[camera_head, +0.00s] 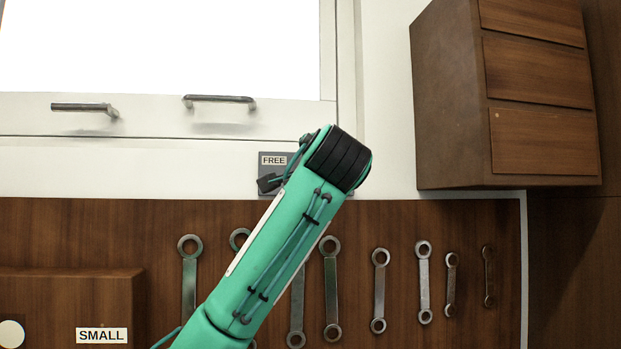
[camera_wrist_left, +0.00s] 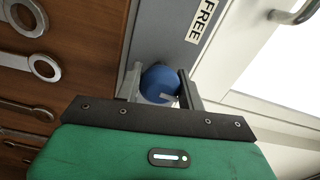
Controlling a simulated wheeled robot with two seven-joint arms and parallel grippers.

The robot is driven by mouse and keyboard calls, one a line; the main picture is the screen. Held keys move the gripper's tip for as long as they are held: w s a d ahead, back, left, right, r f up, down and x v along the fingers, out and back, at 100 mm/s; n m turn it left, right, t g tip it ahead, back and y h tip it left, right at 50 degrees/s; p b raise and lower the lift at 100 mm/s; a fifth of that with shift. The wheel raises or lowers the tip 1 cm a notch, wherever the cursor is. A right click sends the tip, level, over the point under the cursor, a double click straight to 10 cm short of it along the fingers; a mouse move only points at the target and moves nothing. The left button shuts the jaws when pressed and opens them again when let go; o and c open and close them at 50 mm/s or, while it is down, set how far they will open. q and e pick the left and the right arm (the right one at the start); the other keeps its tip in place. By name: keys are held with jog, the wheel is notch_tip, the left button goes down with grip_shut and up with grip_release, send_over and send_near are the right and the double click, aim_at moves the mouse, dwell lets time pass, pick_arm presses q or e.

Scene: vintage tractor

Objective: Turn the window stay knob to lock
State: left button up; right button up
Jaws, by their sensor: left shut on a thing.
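The window stay knob (camera_wrist_left: 160,82) is a round blue knob on a grey plate (camera_wrist_left: 160,35) in the left wrist view. A white label reading FREE (camera_wrist_left: 201,22) is on the plate beside it. My left gripper (camera_wrist_left: 160,88) is shut on the knob, with one finger on each side of it. In the head view my green left arm covers the knob, and only part of the grey plate (camera_head: 267,178) with its FREE label (camera_head: 273,160) shows. My right gripper is in neither view.
A white window frame (camera_head: 180,122) with two metal handles (camera_head: 220,99) is above the plate. A brown drawer cabinet (camera_head: 445,100) hangs at the upper right. Several wrenches (camera_head: 331,290) hang on the wooden panel below. A wooden box labelled SMALL (camera_head: 70,290) is at the lower left.

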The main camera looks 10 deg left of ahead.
pick_arm(q)
jog(key=m, duration=0.5)
jog(key=shift+m+b, duration=0.3)
jog(key=shift+b, duration=0.1)
jog(key=m, duration=0.3)
jog(key=shift+m, duration=0.9)
jog(key=o, duration=1)
jog(key=shift+c, duration=0.2)
